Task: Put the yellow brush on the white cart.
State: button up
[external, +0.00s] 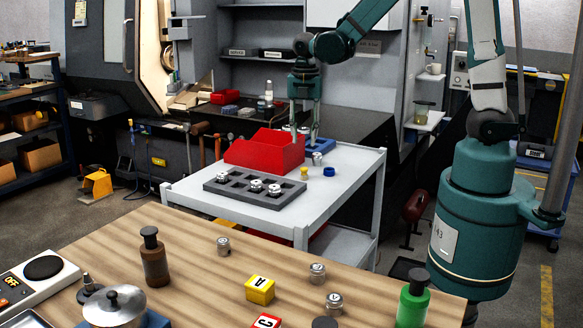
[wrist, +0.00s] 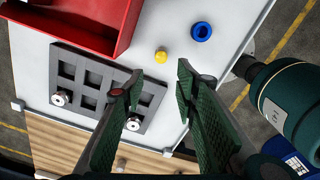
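The white cart (external: 348,192) stands in the middle of the external view; its top also shows in the wrist view (wrist: 178,30). I see no clear brush shape. A small yellow piece (external: 304,172) stands on the cart top beside a blue ring (external: 329,171). In the wrist view the yellow piece (wrist: 161,55) looks like a short round peg, near the blue ring (wrist: 201,31). My gripper (external: 305,128) is above the far part of the cart. In the wrist view its fingers (wrist: 158,80) are spread with nothing between them.
A red open bin (external: 265,150) and a grey pocketed tray (external: 225,190) with metal parts occupy the cart. A blue holder (external: 320,145) is behind. The wooden table (external: 195,262) in front bears a brown bottle (external: 154,258), a green bottle (external: 412,300) and a yellow block (external: 260,290).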

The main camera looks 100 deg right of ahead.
jog(key=w+a+r+m+t, duration=0.1)
jog(key=a+r+m, duration=0.1)
jog(key=a+r, duration=0.35)
jog(key=w+a+r+m+t+h, duration=0.1)
jog(key=a+r+m, duration=0.1)
jog(key=a, duration=0.6)
jog(key=w+a+r+m+t, duration=0.1)
jog(key=w+a+r+m, duration=0.1)
jog(key=a+r, duration=0.35)
jog(key=s+a+r+m+t, duration=0.2)
jog(key=s+a+m, duration=0.1)
jog(key=a, duration=0.7)
jog(key=s+a+r+m+t+y, duration=0.1)
jog(key=s+a+r+m+t, duration=0.1)
jog(key=a, duration=0.8)
jog(key=shift+s+a+r+m, duration=0.25)
jog(key=shift+s+m, duration=0.3)
jog(key=shift+m, duration=0.65)
dwell(2.9)
